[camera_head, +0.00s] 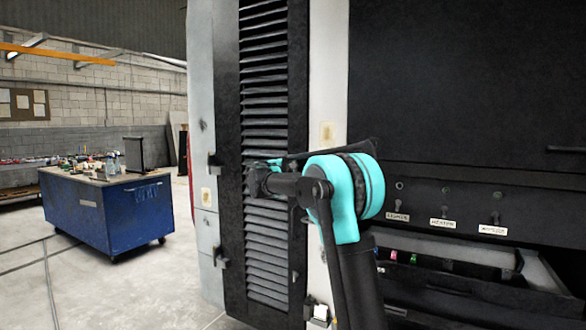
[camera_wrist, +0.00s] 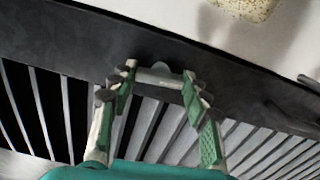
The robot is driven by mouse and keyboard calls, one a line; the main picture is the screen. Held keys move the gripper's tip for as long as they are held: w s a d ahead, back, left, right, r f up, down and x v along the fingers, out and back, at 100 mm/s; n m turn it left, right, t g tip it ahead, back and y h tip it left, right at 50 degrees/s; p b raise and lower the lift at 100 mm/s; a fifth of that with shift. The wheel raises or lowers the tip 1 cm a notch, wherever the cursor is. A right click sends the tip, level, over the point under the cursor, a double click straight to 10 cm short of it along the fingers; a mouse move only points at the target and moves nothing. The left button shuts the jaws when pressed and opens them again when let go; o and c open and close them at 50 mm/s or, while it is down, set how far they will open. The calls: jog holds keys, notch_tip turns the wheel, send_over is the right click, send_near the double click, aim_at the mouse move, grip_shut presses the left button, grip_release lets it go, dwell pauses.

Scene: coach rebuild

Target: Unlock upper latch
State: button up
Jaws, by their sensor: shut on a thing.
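The louvred black door (camera_head: 268,75) stands upright on the coach side, with slats running down its middle. My gripper (camera_head: 262,180) is at its mid-height, in front of the slats. In the wrist view my gripper (camera_wrist: 159,84) has its green-padded fingers on either side of a small grey latch piece (camera_wrist: 160,76) at the border of the door's dark frame, and is shut on it. In the head view the gripper and arm hide this upper latch. A small lower fitting (camera_head: 295,276) shows on the door's right edge.
A pale post (camera_head: 327,75) stands right of the door, then a dark panel with labelled switches (camera_head: 445,205) and an open compartment (camera_head: 450,250). A blue workbench (camera_head: 110,210) stands at left, with clear floor before it.

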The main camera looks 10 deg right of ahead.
jog(key=shift+m, duration=0.6)
jog(key=o, duration=1.2)
jog(key=shift+c, duration=0.2)
jog(key=shift+s+a, duration=0.1)
jog(key=v, duration=1.1)
jog(key=shift+s+a, duration=0.15)
jog(key=shift+s, duration=0.15)
jog(key=shift+f, duration=0.1)
